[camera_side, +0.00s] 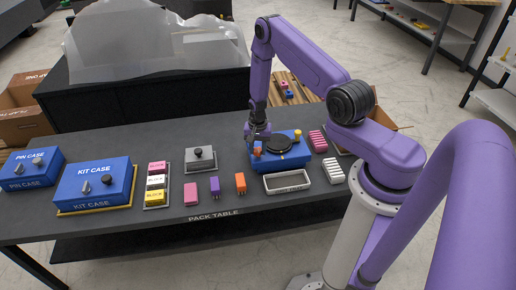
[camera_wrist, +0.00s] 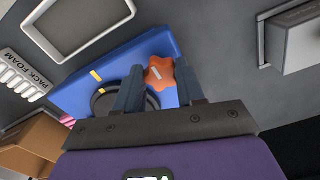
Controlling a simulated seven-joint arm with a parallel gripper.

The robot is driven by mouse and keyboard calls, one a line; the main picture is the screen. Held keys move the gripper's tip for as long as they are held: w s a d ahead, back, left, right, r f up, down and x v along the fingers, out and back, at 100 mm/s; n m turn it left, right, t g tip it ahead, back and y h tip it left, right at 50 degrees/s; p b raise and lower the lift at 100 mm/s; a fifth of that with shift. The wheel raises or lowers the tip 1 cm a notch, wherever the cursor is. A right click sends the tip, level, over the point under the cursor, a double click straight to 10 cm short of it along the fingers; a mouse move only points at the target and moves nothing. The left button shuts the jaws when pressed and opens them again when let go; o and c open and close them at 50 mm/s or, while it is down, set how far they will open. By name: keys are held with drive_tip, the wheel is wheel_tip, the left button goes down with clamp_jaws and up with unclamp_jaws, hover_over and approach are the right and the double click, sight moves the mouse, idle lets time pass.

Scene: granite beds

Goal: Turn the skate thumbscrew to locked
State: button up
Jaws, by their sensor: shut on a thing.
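The skate is a blue block (camera_side: 293,158) with a dark round plate on top, standing on the pack table. In the wrist view its blue body (camera_wrist: 75,95) runs diagonally, with a dark ring (camera_wrist: 103,103) and a small yellow mark. The thumbscrew is an orange lobed knob (camera_wrist: 160,71) with a pale line on its top, at one end of the skate. My gripper (camera_wrist: 160,80) is shut on the thumbscrew, one finger on each side. In the side view my gripper (camera_side: 257,138) is over the skate's left end and partly hides the knob.
A grey open tray (camera_side: 288,191) lies in front of the skate. White and pink foam pieces are to its right. A grey box with a knob (camera_side: 200,160), small purple and orange pieces, and blue kit case (camera_side: 95,184) and pin case (camera_side: 30,168) are to the left.

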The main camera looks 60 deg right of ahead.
sight(258, 151)
drive_tip(key=shift+m, duration=0.3)
drive_tip(key=o, duration=1)
drive_tip(key=shift+o, duration=0.2)
wheel_tip(258, 151, up, 17)
drive_tip(key=shift+r, duration=0.2)
